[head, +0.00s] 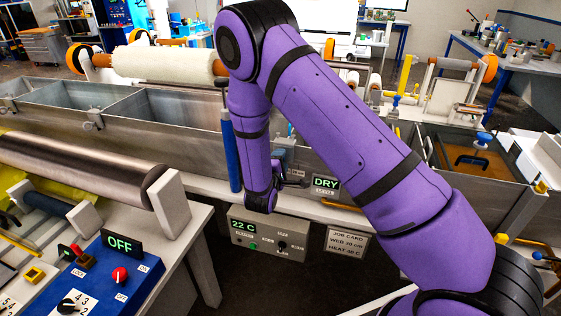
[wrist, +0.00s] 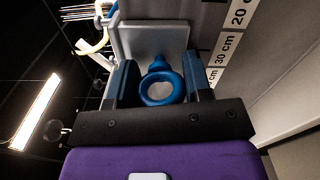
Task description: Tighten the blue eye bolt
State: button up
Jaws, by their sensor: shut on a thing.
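The blue eye bolt (wrist: 160,90) shows in the wrist view as a ring with a short shank behind it, in front of a pale grey block (wrist: 150,42). My gripper (wrist: 160,75) has one dark blue finger on each side of the ring and is shut on it. In the head view my purple arm reaches down to the front of the metal trough, and the eye bolt cannot be made out there behind the arm's end. How far the bolt is screwed in cannot be told.
A scale marked 20 cm and 30 cm (wrist: 228,45) runs beside the block in the wrist view. In the head view a DRY sign (head: 326,183), a 22 C control box (head: 268,234) and a job card (head: 347,242) are close by. A steel roller (head: 90,165) lies left.

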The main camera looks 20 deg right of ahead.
jog(key=shift+m, duration=0.6)
jog(key=o, duration=0.9)
jog(key=shift+s+a, duration=0.1)
jog(key=v, duration=1)
jog(key=shift+s+a, duration=0.2)
jog(key=shift+s, duration=0.1)
